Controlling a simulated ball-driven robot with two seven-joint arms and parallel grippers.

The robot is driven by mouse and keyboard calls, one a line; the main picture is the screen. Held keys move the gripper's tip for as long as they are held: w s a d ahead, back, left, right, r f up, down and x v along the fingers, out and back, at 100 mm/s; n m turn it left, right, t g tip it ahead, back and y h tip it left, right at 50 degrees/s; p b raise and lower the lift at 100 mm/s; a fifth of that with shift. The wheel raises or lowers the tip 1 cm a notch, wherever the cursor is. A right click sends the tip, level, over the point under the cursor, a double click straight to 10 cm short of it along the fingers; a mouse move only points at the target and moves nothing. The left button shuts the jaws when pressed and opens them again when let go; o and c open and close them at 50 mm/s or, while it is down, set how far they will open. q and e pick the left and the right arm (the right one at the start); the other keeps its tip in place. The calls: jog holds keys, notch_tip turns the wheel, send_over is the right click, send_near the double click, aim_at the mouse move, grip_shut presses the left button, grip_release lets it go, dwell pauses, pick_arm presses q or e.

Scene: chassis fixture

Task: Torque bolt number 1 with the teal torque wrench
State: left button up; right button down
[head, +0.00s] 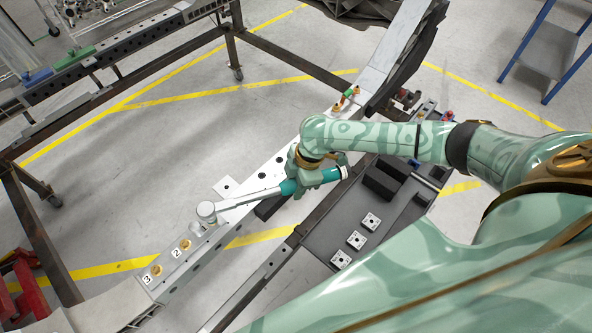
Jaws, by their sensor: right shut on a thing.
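The teal torque wrench (318,179) lies across the chassis beam in the head view, with its silver shaft (245,201) running left to a round head (206,210). My right gripper (300,172) is shut on its handle near the middle of the beam. The wrench head is over the beam just beyond the bolt labelled 2 (185,245). Bolt number 1 and its label cannot be made out there; the head seems to cover that place. The bolt labelled 3 (156,270) is farther down the beam. My left gripper is not in view.
Brass bolts (336,107) show at the beam's upper end. A dark tray (315,244) with small white square blocks (357,240) lies right of the beam. A dark metal frame (240,70) stands at left and behind. A blue-legged stand (545,60) is at upper right.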

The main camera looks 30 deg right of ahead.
jog(key=shift+s+a+p, duration=0.1)
jog(key=shift+s+p, duration=0.3)
jog(key=shift+s, duration=0.05)
dwell(0.3)
jog(key=shift+s+a+m+p, duration=0.2)
jog(key=shift+s+m+p, duration=0.2)
jog(key=shift+s+p, duration=0.35)
jog(key=shift+a+p, duration=0.1)
jog(key=shift+p, duration=0.2)
jog(key=shift+s+a+m+p, duration=0.15)
jog(key=shift+s+m+p, duration=0.3)
jog(key=shift+p, duration=0.2)
jog(key=shift+r+p, duration=1.05)
jog(key=shift+p, duration=0.1)
notch_tip(320, 180, up, 5)
jog(key=p, duration=0.5)
dwell(0.5)
jog(key=shift+w+f, duration=0.1)
jog(key=shift+w, duration=0.1)
